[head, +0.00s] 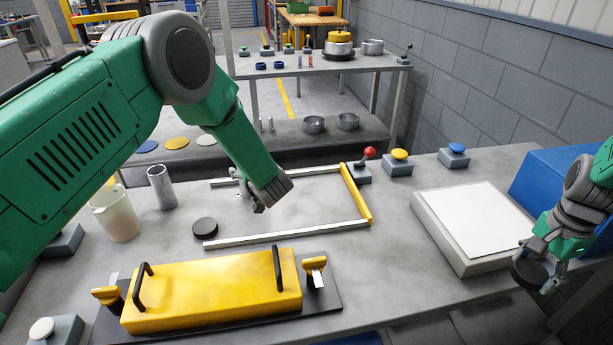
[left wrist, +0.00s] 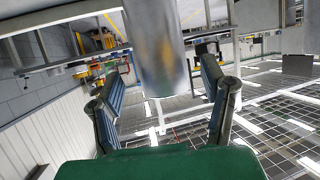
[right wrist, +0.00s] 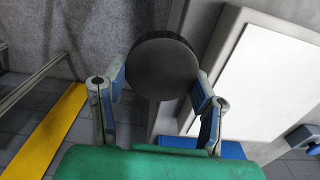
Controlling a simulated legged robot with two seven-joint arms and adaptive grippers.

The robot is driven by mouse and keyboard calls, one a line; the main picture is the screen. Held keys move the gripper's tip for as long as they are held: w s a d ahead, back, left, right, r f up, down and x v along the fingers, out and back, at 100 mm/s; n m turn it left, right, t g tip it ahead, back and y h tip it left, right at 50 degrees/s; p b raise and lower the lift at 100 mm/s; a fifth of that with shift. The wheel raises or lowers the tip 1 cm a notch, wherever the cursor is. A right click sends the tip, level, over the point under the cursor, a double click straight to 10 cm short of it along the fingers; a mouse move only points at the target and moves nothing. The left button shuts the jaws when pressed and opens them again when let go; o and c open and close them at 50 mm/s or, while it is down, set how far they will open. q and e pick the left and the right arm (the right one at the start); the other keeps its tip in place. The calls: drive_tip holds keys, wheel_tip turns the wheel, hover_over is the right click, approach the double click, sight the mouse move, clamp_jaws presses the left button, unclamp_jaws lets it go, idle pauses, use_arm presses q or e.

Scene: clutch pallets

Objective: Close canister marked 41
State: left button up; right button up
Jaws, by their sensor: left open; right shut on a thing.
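My right gripper (head: 540,262) is at the right edge of the table, shut on a black round lid (head: 530,273). The lid also shows between its fingertips in the right wrist view (right wrist: 163,68). My left gripper (head: 258,207) is over the framed area at the table's middle. Its fingers are apart in the left wrist view, with a shiny metal cylinder (left wrist: 155,50) ahead between them. A grey metal canister (head: 160,187) stands upright at the left. Another black disc (head: 205,227) lies on the table near it. I cannot read any number 41.
A yellow block with black handles (head: 210,290) lies at the front. A metal and yellow frame (head: 356,195) surrounds the middle. A white-topped pad (head: 475,220) and blue box (head: 560,185) are at the right. A translucent beaker (head: 115,215) stands left. Buttons (head: 400,155) line the back.

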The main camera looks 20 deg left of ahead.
use_arm(q)
drive_tip(key=shift+x, duration=1.2)
drive_tip(key=shift+w+a+f, duration=0.1)
drive_tip(key=shift+w+a, duration=0.05)
drive_tip(key=shift+a, duration=0.2)
use_arm(e)
drive_tip(key=shift+a+r, duration=0.1)
drive_tip(key=shift+a, duration=0.1)
use_arm(q)
drive_tip(key=shift+c, duration=0.5)
clamp_jaws()
use_arm(e)
drive_tip(key=shift+d, duration=0.1)
